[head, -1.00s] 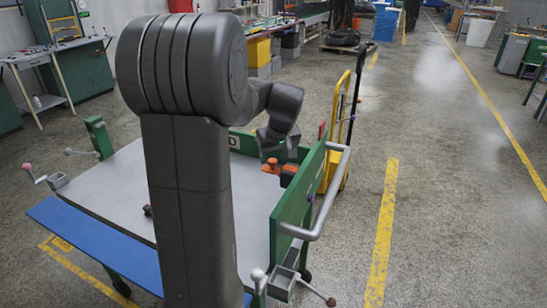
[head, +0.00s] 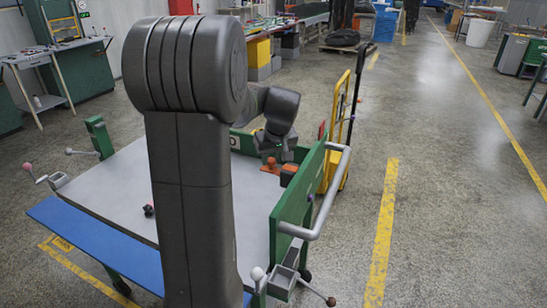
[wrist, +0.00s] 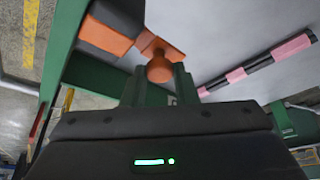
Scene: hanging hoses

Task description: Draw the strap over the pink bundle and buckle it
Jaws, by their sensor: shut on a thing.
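The pink bundle, a dark rod-like bundle with pink bands (wrist: 236,75), lies on the grey table top at the right of the wrist view. In the head view my arm hides most of it. An orange knob on a flat orange tab (wrist: 160,70), seemingly the strap's end, sits between my fingers. My gripper (wrist: 158,84) is shut on this knob. The orange piece also shows in the head view (head: 271,164), under my gripper at the table's far right. Beside it is a dark block with an orange face (wrist: 107,35), possibly the buckle. The strap's run is not clear.
A green side panel (head: 298,200) with a grey handle (head: 330,195) edges the table (head: 110,190) on the right. A blue ledge (head: 100,245) runs along the front. A yellow trolley (head: 335,150) stands behind. The floor at right is clear.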

